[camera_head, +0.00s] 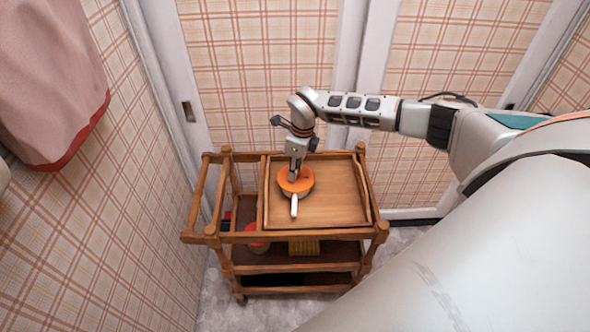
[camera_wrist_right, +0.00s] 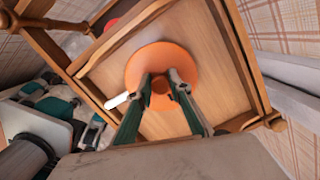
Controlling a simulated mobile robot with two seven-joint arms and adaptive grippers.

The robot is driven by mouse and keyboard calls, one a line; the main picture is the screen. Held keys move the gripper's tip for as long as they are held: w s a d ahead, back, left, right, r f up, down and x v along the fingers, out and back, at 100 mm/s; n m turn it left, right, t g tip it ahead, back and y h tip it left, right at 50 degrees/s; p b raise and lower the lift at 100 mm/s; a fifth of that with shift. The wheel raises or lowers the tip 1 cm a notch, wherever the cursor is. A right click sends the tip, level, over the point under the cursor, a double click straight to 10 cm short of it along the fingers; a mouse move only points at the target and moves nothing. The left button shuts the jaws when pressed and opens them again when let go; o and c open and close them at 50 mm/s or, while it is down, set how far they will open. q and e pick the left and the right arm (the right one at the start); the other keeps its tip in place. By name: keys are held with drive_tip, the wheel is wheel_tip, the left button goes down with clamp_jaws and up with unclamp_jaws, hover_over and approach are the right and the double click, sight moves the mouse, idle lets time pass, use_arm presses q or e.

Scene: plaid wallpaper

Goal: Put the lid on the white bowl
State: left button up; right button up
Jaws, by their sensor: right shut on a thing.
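The round orange lid (camera_head: 306,184) is over the white bowl (camera_head: 294,206) on the cart's top. The lid hides most of the bowl; mainly its white handle sticks out toward the front. In the right wrist view the lid (camera_wrist_right: 160,57) fills the middle, with the bowl's white handle (camera_wrist_right: 117,100) at its left. My right gripper (camera_head: 294,177) points down at the lid and is shut on its knob; its fingers also show in the right wrist view (camera_wrist_right: 165,82). I cannot tell whether the lid touches the bowl's rim. My left gripper is not in view.
The wooden cart (camera_head: 300,238) has a raised edge around its top, with bare wood right of the bowl. A red item (camera_head: 257,243) and a yellowish item (camera_head: 303,247) lie on a lower shelf. Plaid walls stand close behind and left; a pink cloth (camera_head: 50,75) hangs at left.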

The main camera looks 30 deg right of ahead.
drive_tip(key=o, duration=1)
drive_tip(key=shift+o, duration=0.2)
wheel_tip(320, 180, up, 12)
drive_tip(key=s, duration=0.1)
drive_tip(key=shift+d, duration=0.4)
drive_tip(key=shift+s+f, duration=0.1)
drive_tip(key=shift+s, duration=0.05)
